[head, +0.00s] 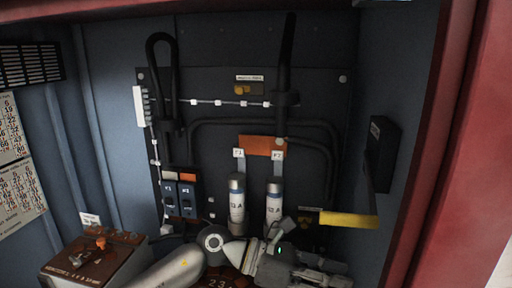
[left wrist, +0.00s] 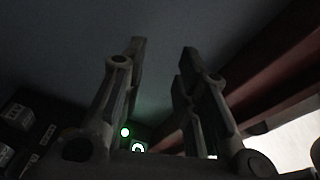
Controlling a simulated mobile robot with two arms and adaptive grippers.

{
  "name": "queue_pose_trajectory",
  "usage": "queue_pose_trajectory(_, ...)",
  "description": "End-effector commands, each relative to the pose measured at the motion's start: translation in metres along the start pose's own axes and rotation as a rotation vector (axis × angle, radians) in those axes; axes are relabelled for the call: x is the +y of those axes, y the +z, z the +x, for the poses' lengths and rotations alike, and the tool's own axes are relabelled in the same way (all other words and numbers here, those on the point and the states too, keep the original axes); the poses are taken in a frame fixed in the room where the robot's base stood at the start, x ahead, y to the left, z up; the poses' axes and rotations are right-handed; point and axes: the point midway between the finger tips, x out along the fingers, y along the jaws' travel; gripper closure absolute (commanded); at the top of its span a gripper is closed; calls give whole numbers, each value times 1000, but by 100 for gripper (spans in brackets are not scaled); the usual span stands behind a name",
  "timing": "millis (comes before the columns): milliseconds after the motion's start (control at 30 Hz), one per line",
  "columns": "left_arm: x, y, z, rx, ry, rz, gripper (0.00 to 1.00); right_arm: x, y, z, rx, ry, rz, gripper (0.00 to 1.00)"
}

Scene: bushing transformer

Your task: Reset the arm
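My left arm (head: 180,268) comes in from the bottom left of the head view and reaches right, low in front of the cabinet's back panel. My left gripper (head: 340,275) is at the bottom, right of centre, below the yellow-ended lever. In the left wrist view its fingers (left wrist: 163,50) stand apart with nothing between them. The gripper is open and empty. My right arm and gripper show in neither view.
Two grey cylinders (head: 237,205) marked 02 A stand behind my arm. A black lever with a yellow handle (head: 348,220) sticks out at the right, above my gripper. A brown-topped box (head: 95,255) is at lower left. A red door frame (head: 445,150) bounds the right.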

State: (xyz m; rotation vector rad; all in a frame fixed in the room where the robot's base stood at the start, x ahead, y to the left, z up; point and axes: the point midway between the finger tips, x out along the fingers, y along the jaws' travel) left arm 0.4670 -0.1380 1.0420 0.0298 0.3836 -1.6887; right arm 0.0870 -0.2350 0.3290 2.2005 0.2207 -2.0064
Motion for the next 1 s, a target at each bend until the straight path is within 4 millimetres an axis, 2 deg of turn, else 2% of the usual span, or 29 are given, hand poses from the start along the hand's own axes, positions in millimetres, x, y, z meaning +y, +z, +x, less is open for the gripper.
queue_pose_trajectory(100, -11, 35, 0, -288, -4, -174, 71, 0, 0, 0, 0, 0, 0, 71)
queue_pose_trajectory(233, -8, 66, -21, -584, 9, -389, 71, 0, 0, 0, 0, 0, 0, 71)
queue_pose_trajectory(367, 8, 79, -59, -865, 37, -629, 71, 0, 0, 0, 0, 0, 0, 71)
queue_pose_trajectory(467, 26, 73, -94, -1070, 67, -824, 71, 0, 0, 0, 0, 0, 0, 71)
queue_pose_trajectory(567, 45, 51, -130, -1266, 107, -1030, 71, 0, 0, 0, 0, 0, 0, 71)
queue_pose_trajectory(667, 61, 16, -164, -1452, 159, -1239, 71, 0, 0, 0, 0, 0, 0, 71)
queue_pose_trajectory(767, 70, -32, -193, -1626, 221, -1451, 71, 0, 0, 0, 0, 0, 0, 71)
queue_pose_trajectory(833, 72, -71, -210, -1741, 273, -1602, 71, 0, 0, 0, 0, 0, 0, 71)
queue_pose_trajectory(1000, 55, -173, -237, -1991, 428, -1956, 71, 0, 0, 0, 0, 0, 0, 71)
